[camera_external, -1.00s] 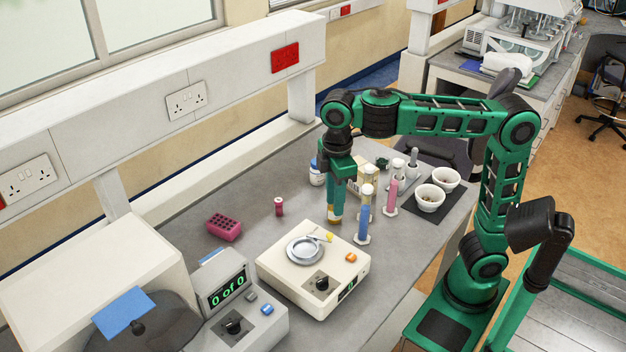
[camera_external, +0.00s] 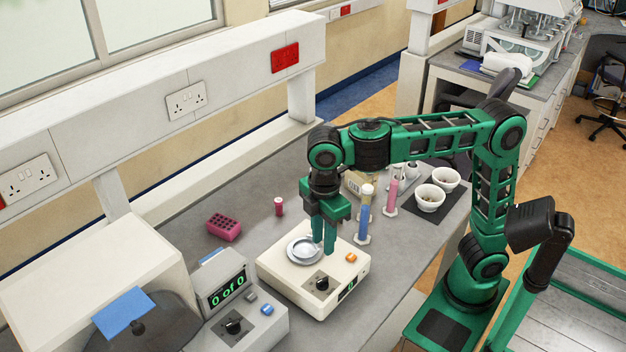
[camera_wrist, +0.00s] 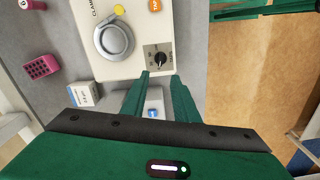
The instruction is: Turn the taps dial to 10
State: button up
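The taps dial is a black knob (camera_external: 322,283) on a dark panel on top of a cream machine (camera_external: 290,268). Its small green display reads 0. The dial (camera_wrist: 160,60) also shows in the wrist view, with its pointer tilted; the setting is too small to read. My gripper (camera_external: 323,247) is above the machine, over the area near its round grey plate (camera_external: 305,250). In the wrist view my gripper (camera_wrist: 160,78) is open and empty, its two green fingers apart, with the dial just beyond the tips. I see no contact with the dial.
An orange button (camera_external: 351,257) is beside the dial. A grey unit (camera_external: 236,305) showing "0 of 0" with its own knob stands left. A blue cylinder (camera_external: 364,215), a pink cylinder (camera_external: 391,195) and white bowls (camera_external: 430,198) stand right. A pink rack (camera_external: 224,227) is at left.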

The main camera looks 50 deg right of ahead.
aim_at(322, 280)
notch_tip(322, 280, down, 14)
jog(key=shift+r, duration=0.25)
dwell(0.5)
jog(key=shift+c, duration=0.6)
grip_shut()
